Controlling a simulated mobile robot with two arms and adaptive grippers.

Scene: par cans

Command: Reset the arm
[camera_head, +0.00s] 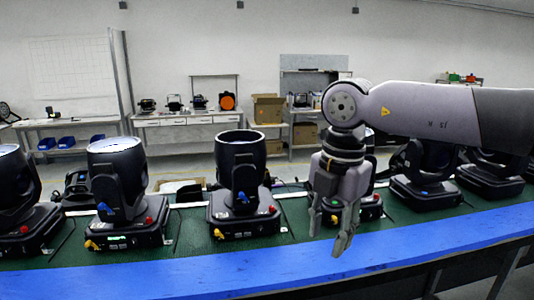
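My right arm reaches in from the right edge. My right gripper (328,245) hangs fingers down over the front part of the bench, in front of one of the par cans. Its two fingers are apart, with nothing seen between them. The par can behind it is mostly hidden by the gripper and arm. My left gripper does not show.
Several black par cans stand in a row, including a middle one (241,170) and a left one (117,190). They stand on a green bench top (290,238) with a blue front edge (180,278). Worktables (190,121) and cardboard boxes (267,107) are behind.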

